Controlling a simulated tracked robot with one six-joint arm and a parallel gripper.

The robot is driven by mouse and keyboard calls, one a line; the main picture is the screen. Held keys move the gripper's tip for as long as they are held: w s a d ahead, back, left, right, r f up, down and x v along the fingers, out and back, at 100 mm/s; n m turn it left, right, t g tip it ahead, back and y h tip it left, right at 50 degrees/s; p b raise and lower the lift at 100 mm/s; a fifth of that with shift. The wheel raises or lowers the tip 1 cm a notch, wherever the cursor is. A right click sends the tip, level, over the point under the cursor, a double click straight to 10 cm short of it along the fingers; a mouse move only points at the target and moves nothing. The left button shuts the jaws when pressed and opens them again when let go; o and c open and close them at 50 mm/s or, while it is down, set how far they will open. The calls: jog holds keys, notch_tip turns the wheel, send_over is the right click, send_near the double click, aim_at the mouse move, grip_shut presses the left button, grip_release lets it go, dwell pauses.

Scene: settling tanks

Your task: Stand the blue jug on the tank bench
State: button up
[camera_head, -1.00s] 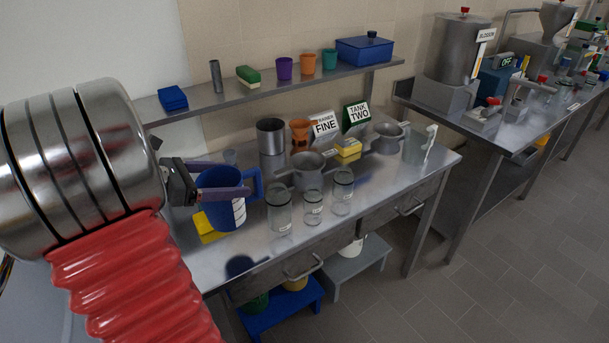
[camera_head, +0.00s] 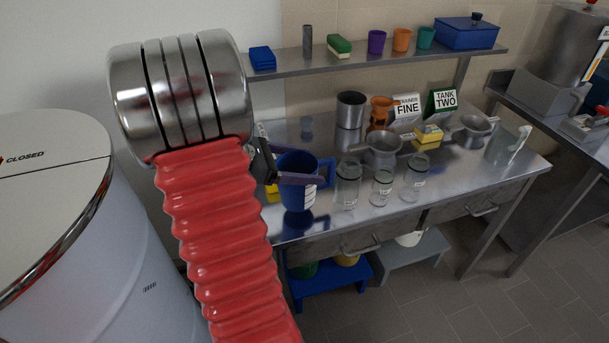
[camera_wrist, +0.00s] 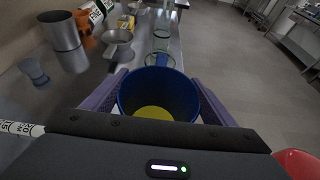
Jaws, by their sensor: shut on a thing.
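The blue jug (camera_head: 297,193) has white markings and a blue handle on its right side. My gripper (camera_head: 300,174) is shut on it, with purple fingers on both sides of its body. The jug is upright over the front left of the steel tank bench (camera_head: 460,172). A dark reflection lies close under its base, and I cannot tell whether the base touches the bench. In the wrist view the jug (camera_wrist: 158,90) sits between the fingers, open mouth towards the camera, with yellow at its bottom. A green TANK TWO sign (camera_head: 445,101) stands at the back.
Glass jars (camera_head: 347,186) stand right of the jug, and a grey metal pot (camera_head: 383,151) behind them. A yellow thing (camera_head: 272,193) lies by the jug's left. A shelf (camera_head: 370,66) runs above. A large white drum (camera_head: 60,200) stands at the left. Blue step stool (camera_head: 330,283) below.

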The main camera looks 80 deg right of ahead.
jog(key=shift+f, duration=1.85)
jog(key=o, duration=1.4)
jog(key=v, duration=0.7)
jog(key=shift+w+r, duration=0.2)
jog(key=shift+a, duration=0.1)
jog(key=shift+x, duration=3.8)
